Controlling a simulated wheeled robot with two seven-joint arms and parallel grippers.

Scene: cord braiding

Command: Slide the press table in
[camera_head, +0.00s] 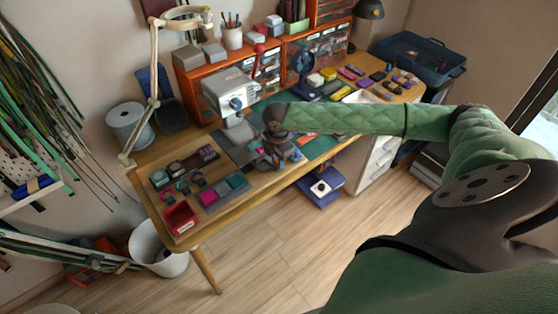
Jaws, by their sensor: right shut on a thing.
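A light grey press (225,92) with a round blue-grey part on its front stands on the wooden desk. Below its head a flat grey plate, which looks like the press table (237,145), reaches toward the desk's front edge. My right gripper (277,160) comes in from the right on a green-sleeved arm and points down in front of the press, at the plate's right side. It is shut on what appears to be the press table's edge. The fingers are small and dark, and the exact grip is hidden. My left gripper is out of view.
A red bin (181,219), small trays and coloured pieces lie on the desk's left part. A white ring lamp (182,18) and a spool (130,127) stand behind. A blue platform (320,188) sits below the front edge. Open wooden floor lies in front.

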